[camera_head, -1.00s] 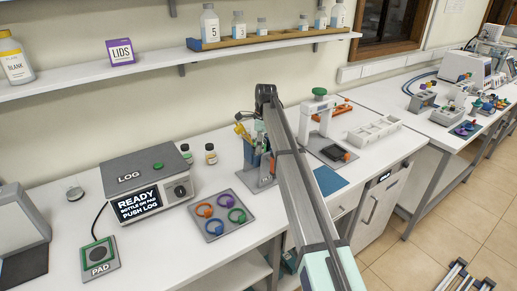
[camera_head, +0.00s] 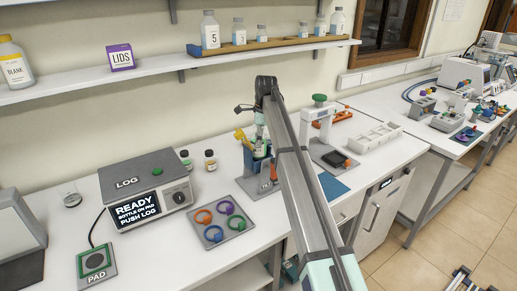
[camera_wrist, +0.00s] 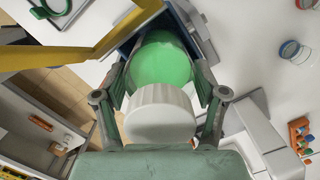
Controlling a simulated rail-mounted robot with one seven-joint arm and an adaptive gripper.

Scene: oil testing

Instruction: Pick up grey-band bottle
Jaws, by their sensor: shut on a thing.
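My gripper (camera_wrist: 163,82) is shut on a bottle (camera_wrist: 160,62) with a ribbed white cap (camera_wrist: 160,113) and a bright green body. One finger is on each side of it. No grey band shows; the lower part of the bottle is hidden. In the head view the held bottle (camera_head: 259,118) shows small, under the end of my arm and just above a blue holder (camera_head: 250,158) on the bench. I cannot tell whether its base is clear of the holder.
A shelf (camera_head: 150,77) of bottles runs above. A green-topped stand (camera_head: 320,120) is right.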

